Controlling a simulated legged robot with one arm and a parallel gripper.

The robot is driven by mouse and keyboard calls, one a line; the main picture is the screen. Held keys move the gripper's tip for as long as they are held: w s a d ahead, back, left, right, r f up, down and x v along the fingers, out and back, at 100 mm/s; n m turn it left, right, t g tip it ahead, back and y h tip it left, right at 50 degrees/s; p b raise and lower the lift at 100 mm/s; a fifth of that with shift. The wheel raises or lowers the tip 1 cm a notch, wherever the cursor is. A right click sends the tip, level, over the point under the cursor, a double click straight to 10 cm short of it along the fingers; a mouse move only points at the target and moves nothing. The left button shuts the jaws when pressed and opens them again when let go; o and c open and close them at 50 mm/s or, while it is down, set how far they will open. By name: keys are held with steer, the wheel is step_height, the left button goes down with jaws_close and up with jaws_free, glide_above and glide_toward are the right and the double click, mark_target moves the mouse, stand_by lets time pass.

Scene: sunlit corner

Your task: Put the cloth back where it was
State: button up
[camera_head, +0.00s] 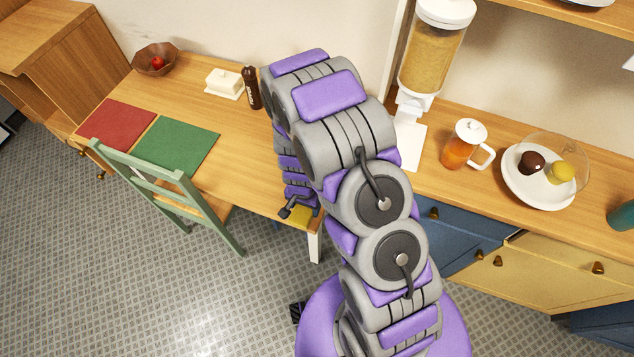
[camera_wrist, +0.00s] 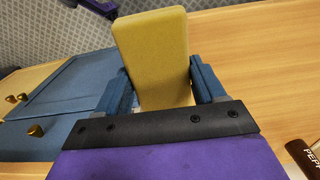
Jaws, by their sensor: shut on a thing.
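The cloth (camera_wrist: 152,50) is a yellow, flat, slab-like piece, standing out between the two blue fingers of my gripper (camera_wrist: 160,85) in the wrist view. My gripper is shut on it. In the head view, part of the cloth (camera_head: 298,217) shows below my gripper (camera_head: 296,205), at the front right corner of the wooden table (camera_head: 240,160). My arm hides much of this area. I cannot tell whether the cloth touches the wood.
A dark pepper mill (camera_head: 252,88) and a white butter dish (camera_head: 225,83) stand at the table's back. Red (camera_head: 116,124) and green mats (camera_head: 176,146) lie left, beside a green chair (camera_head: 165,190). A cereal dispenser (camera_head: 430,55), orange jug (camera_head: 462,148) and plate (camera_head: 535,192) occupy the right counter.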

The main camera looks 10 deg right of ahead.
steer(key=w, duration=0.2)
steer(key=w+d, duration=0.1)
steer(key=w, duration=0.1)
steer(key=w+d+f, duration=0.1)
steer(key=w, duration=0.1)
steer(key=shift+w+d+b, duration=0.2)
steer(key=shift+w+b, duration=0.15)
steer(key=shift+b, duration=0.05)
steer(key=w+d, duration=0.1)
steer(key=d, duration=0.1)
steer(key=w+d, duration=0.1)
steer(key=w, duration=0.1)
steer(key=shift+w+d+f, duration=0.1)
steer(key=shift+d, duration=0.25)
steer(key=shift+f, duration=0.1)
steer(key=f, duration=0.1)
steer(key=a+f+b, duration=0.1)
steer(key=f, duration=0.1)
steer(key=shift+a+f, duration=0.15)
steer(key=shift+f, duration=0.1)
steer(key=shift+r, duration=0.1)
steer(key=o, duration=1.1)
steer(key=shift+d, duration=0.55)
steer(key=shift+a+r, duration=0.1)
steer(key=shift+a, duration=0.4)
